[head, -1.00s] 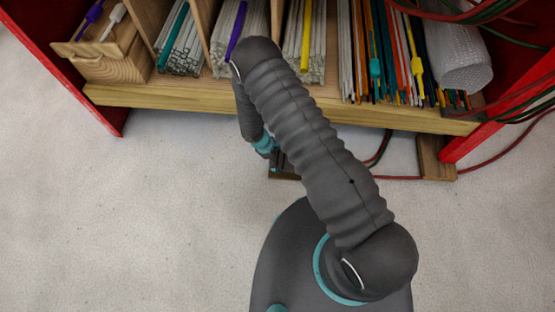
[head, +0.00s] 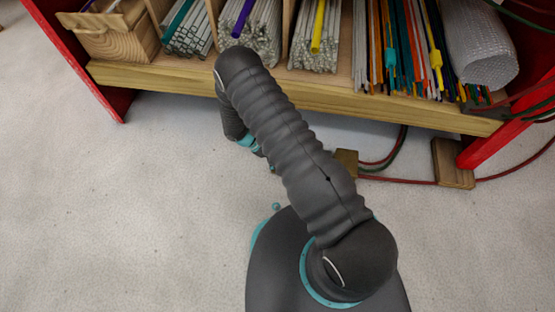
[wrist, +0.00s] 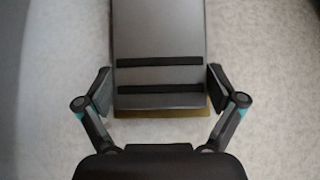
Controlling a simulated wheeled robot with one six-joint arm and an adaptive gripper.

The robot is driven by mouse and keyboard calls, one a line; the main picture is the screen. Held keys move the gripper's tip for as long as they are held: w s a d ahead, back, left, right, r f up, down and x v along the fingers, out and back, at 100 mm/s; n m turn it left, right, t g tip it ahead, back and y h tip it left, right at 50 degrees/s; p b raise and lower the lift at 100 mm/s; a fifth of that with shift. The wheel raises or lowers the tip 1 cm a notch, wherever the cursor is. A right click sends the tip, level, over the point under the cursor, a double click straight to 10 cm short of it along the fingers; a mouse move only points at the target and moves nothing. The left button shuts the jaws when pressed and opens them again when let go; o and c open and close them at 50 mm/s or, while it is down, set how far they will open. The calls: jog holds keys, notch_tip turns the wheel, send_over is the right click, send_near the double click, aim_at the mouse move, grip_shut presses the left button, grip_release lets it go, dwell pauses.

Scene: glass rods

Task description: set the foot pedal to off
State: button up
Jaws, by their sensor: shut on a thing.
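The foot pedal (wrist: 158,45) fills the upper middle of the wrist view. It is a grey plate with two black strips across it and a narrow yellowish edge at its near end. My gripper (wrist: 159,82) has one finger on each side of the plate near that end, closed on its sides. In the head view my gripper (head: 266,160) is low near the floor, mostly hidden by my arm. The pedal cannot be made out there. Whether it is pressed or tilted does not show clearly.
A wooden shelf (head: 300,91) with bundles of glass rods stands above, between red side panels (head: 85,62). Below it lie a small wooden block (head: 346,163), a larger one (head: 453,163) and red and green hoses (head: 400,180). Grey floor is clear at left.

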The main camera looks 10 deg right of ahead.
jog(key=shift+d, duration=0.1)
jog(key=o, duration=1.3)
jog(key=v, duration=1.2)
jog(key=shift+s, duration=0.1)
